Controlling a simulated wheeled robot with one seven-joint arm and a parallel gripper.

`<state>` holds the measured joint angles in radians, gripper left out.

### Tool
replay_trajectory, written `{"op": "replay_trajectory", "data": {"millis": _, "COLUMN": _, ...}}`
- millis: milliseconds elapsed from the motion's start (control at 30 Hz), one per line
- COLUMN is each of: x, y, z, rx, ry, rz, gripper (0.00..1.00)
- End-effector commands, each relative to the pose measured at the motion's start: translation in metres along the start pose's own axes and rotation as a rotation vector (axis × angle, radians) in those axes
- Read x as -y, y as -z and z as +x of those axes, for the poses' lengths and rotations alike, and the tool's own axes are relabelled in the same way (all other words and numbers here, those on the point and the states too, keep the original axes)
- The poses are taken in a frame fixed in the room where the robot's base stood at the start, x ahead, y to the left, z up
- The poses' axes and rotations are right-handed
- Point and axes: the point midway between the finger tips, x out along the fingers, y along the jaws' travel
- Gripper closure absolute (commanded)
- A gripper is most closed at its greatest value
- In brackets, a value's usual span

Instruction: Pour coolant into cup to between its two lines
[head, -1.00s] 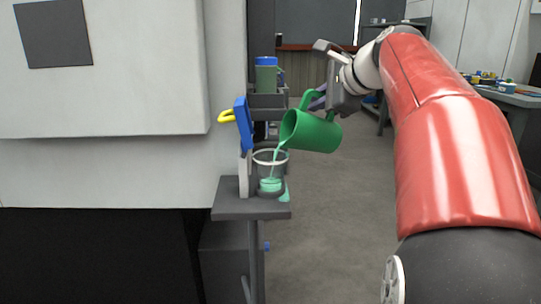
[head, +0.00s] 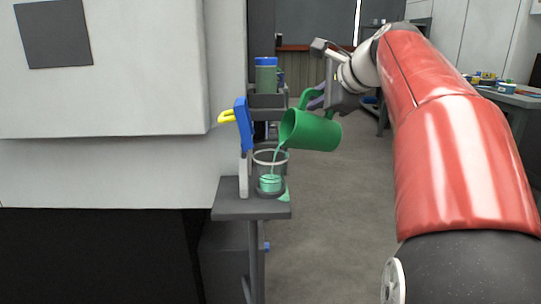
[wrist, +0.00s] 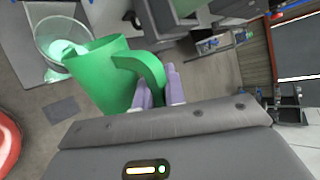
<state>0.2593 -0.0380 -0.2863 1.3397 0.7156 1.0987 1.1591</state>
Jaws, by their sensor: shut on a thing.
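A green jug (head: 312,131) is tilted with its mouth to the left, and a stream of pale green coolant (head: 276,160) falls from its lip. My gripper (head: 318,98) is shut on the jug's handle; the wrist view shows its fingers (wrist: 160,92) at the handle. Below the lip stands a clear cup (head: 270,158) with a pale rim, upright on a small grey shelf. Coolant (head: 270,184) lies in the lower part of the cup. The wrist view shows the cup (wrist: 60,38) under the jug (wrist: 105,75). The cup's two lines are too small to make out.
The grey shelf (head: 230,212) stands against the white machine (head: 110,165). A blue upright piece with a yellow handle (head: 228,116) is just left of the cup. Behind it is a green canister with a blue cap (head: 266,76). The floor to the right is clear.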

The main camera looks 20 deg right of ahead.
Motion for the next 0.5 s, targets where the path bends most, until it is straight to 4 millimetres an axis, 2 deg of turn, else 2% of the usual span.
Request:
{"op": "replay_trajectory", "data": {"millis": 100, "x": -0.012, "y": 0.022, "z": 0.009, "rx": 0.080, "ry": -0.015, "rz": 0.148, "gripper": 1.00}}
{"op": "replay_trajectory", "data": {"millis": 300, "x": -0.018, "y": 0.029, "z": 0.014, "rx": 0.135, "ry": -0.017, "rz": 0.219, "gripper": 1.00}}
{"op": "replay_trajectory", "data": {"millis": 500, "x": -0.029, "y": 0.047, "z": 0.022, "rx": 0.201, "ry": -0.021, "rz": 0.328, "gripper": 1.00}}
